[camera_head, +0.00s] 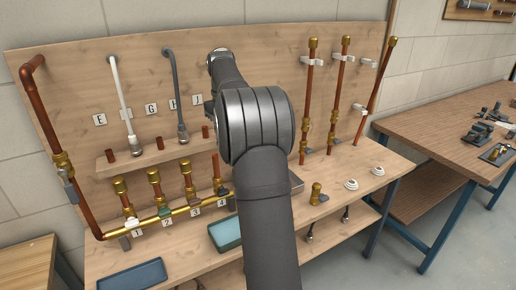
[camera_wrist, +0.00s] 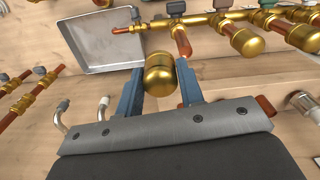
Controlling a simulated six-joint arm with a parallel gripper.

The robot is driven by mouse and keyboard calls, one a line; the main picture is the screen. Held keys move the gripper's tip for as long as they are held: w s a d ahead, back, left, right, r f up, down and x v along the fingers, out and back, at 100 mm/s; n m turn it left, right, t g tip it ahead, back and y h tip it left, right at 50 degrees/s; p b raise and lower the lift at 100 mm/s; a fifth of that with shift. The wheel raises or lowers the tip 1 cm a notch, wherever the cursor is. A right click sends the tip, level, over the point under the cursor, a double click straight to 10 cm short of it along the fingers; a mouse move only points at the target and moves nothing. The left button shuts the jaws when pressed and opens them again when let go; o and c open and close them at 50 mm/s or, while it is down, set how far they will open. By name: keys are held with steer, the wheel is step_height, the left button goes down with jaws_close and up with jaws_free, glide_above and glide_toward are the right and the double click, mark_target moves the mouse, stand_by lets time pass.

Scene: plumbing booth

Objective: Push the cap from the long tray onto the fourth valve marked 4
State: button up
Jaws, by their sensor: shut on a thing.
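The brass cap (camera_wrist: 159,78) sits between the two blue fingers of my gripper (camera_wrist: 159,68), which is shut on it in the wrist view. Just beyond it is a bare copper stub (camera_wrist: 182,42) at the end of the brass manifold. The cap appears close to this stub; I cannot tell whether they touch. In the head view, the fourth valve's copper stub (camera_head: 216,165) stands uncapped above the plate marked 4 (camera_head: 223,202). My arm hides the gripper and held cap there.
Neighbouring stubs carry brass caps (camera_head: 185,168). A teal tray (camera_head: 225,233) and a blue tray (camera_head: 132,275) lie in front. A grey metal tray (camera_wrist: 100,62) is beyond the manifold end. A brass fitting (camera_head: 316,193) and white coils (camera_head: 351,184) are at right.

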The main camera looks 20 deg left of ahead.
steer(key=s+a+r+n, duration=0.1)
steer(key=s+a+r, duration=0.1)
steer(key=a, duration=0.1)
glide_above(215, 155)
steer(key=shift+n, duration=0.4)
steer(key=shift+s+f, duration=0.1)
steer(key=shift+f, duration=2.55)
steer(key=shift+f, duration=2.4)
steer(key=o, duration=1.1)
step_height(215, 155, up, 18)
steer(key=shift+f, duration=0.25)
steer(key=shift+f, duration=0.15)
